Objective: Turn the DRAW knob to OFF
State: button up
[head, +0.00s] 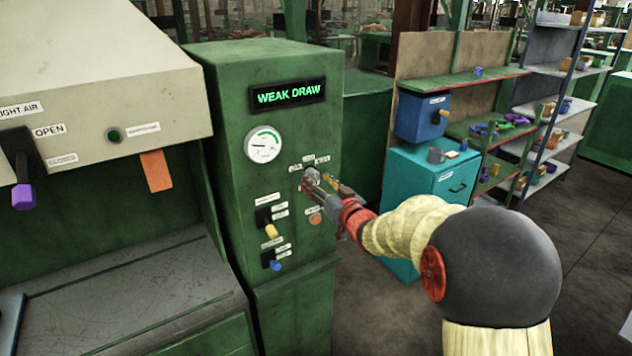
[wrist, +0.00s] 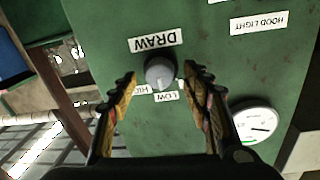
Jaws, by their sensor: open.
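The DRAW knob (wrist: 160,70) is a grey round knob on the green cabinet front. In the wrist view the DRAW label (wrist: 155,41) is above it, and the LOW (wrist: 166,97) and HIGH labels are below it, partly hidden. A pale mark on the knob's lower side seems to point towards the gap between LOW and HIGH. My gripper (wrist: 160,76) is open, with one yellow-and-black finger on each side of the knob. Contact is not clear. In the head view my gripper (head: 326,187) is at the panel and partly covers the knob. I see no OFF label clearly.
The cabinet (head: 225,100) has a display (head: 288,95) reading WEAK DRAW and a round gauge (head: 264,144). A yellow-handled switch (head: 270,229), a blue-handled switch (head: 275,265) and an orange button (head: 315,219) are below. A hood (head: 90,100) stands at left, shelves at right.

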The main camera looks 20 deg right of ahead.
jog(key=shift+w+a, duration=0.1)
jog(key=shift+w, duration=0.55)
jog(key=c, duration=0.3)
jog(key=c, duration=0.8)
jog(key=shift+c, duration=0.3)
jog(key=shift+b, duration=0.4)
jog(key=n+b, duration=0.4)
jog(key=b, duration=0.1)
jog(key=shift+f+n, duration=0.25)
jog(key=shift+n, duration=0.05)
jog(key=n+b, duration=0.4)
jog(key=shift+r+n+t+b, duration=0.1)
jog(key=shift+n+t+b, duration=0.2)
